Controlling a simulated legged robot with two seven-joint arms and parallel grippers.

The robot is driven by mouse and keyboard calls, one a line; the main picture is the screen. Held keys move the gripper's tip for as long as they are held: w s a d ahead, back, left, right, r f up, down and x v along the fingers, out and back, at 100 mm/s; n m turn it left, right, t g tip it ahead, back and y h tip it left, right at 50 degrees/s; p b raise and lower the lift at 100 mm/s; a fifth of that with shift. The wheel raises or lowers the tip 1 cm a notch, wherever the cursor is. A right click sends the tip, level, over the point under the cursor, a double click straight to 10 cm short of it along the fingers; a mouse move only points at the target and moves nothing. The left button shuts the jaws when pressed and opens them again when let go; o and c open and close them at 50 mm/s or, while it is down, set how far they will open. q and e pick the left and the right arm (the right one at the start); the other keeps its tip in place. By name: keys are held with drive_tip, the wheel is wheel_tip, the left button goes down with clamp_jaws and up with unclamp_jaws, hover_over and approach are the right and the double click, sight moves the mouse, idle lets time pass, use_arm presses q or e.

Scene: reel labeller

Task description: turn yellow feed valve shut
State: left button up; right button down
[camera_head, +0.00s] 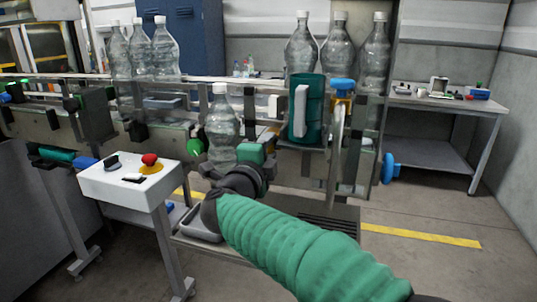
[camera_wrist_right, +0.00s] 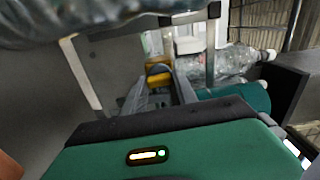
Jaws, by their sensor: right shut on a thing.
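The yellow feed valve (camera_wrist_right: 157,79) shows in the right wrist view as a small yellow piece at the far end of my fingers. My right gripper (camera_wrist_right: 160,72) is shut on it; the fingers hide part of it. In the head view my right gripper (camera_head: 252,152) reaches forward to the machine beside a clear bottle, its green body facing me. Its fingertips and the valve are mostly hidden there. My left gripper is not in view.
A clear bottle (camera_head: 222,125) stands just left of the gripper. A teal cylinder (camera_head: 306,108) and a blue knob (camera_head: 342,84) are to its right. A white control box (camera_head: 130,180) with a red button stands at left. More bottles line the conveyor behind.

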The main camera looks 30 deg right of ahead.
drive_tip(key=shift+w+m, duration=0.1)
drive_tip(key=shift+m, duration=0.3)
drive_tip(key=c, duration=1.4)
unclamp_jaws()
drive_tip(key=o, duration=0.4)
drive_tip(key=shift+w+f, duration=0.15)
drive_tip(key=shift+o, duration=0.2)
drive_tip(key=shift+d, duration=0.1)
